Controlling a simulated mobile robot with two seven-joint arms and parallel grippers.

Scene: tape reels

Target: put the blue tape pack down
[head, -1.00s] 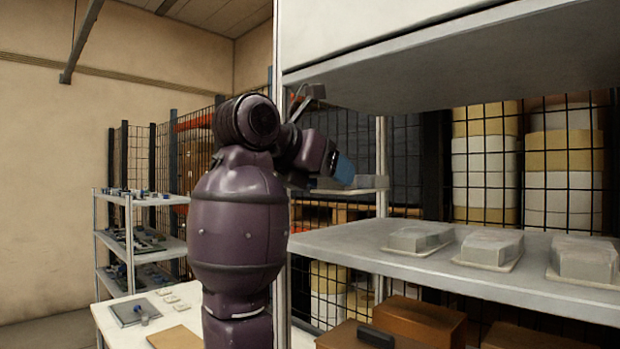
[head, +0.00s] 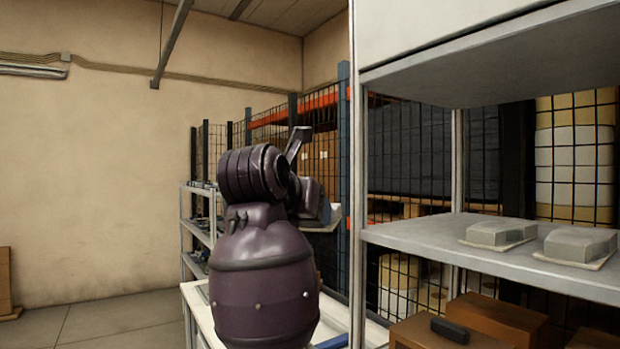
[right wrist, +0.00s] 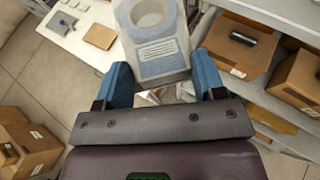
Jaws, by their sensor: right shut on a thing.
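The blue tape pack (right wrist: 158,45) shows in the right wrist view as a pale block with a round ring on top and a blue-edged printed label. It sits between the two blue fingers of my right gripper (right wrist: 161,65), which is shut on it. The pack is in the air, with the floor and furniture below. In the head view my purple right arm hides most of the gripper; only a pale edge of the pack (head: 326,222) shows beside the wrist. My left gripper is in neither view.
A grey shelf (head: 420,238) at the right bears wrapped packs (head: 500,232), with brown boxes (right wrist: 243,50) below. A white table (right wrist: 84,53) holds a dark plate, small pale pieces and a brown card (right wrist: 100,36). A rack (head: 192,232) stands behind. Open floor lies left.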

